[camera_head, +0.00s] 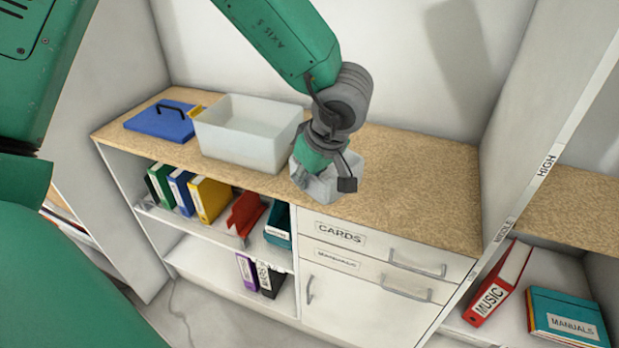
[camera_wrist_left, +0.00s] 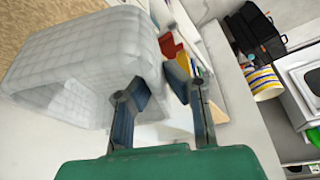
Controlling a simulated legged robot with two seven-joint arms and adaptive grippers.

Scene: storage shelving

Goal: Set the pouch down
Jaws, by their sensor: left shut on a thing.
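The pouch (camera_head: 349,180) is a whitish, box-like thing at the front edge of the wooden counter, partly behind my left gripper (camera_head: 309,176). In the left wrist view the pouch (camera_wrist_left: 82,72) fills the left side, pale with a grid pattern. There my left gripper (camera_wrist_left: 160,92) has its two dark fingers a little apart, one overlapping the pouch's near edge. It is shut on the pouch, though the contact itself is partly hidden. Whether the pouch's base touches the counter cannot be told. My right gripper is not in view.
A translucent bin (camera_head: 245,145) stands left of the pouch, and a blue clipboard-like item (camera_head: 160,122) lies beyond it. The wooden counter (camera_head: 420,185) is clear to the right. Binders (camera_head: 209,198) fill the shelf below, beside the drawer labelled CARDS (camera_head: 370,240).

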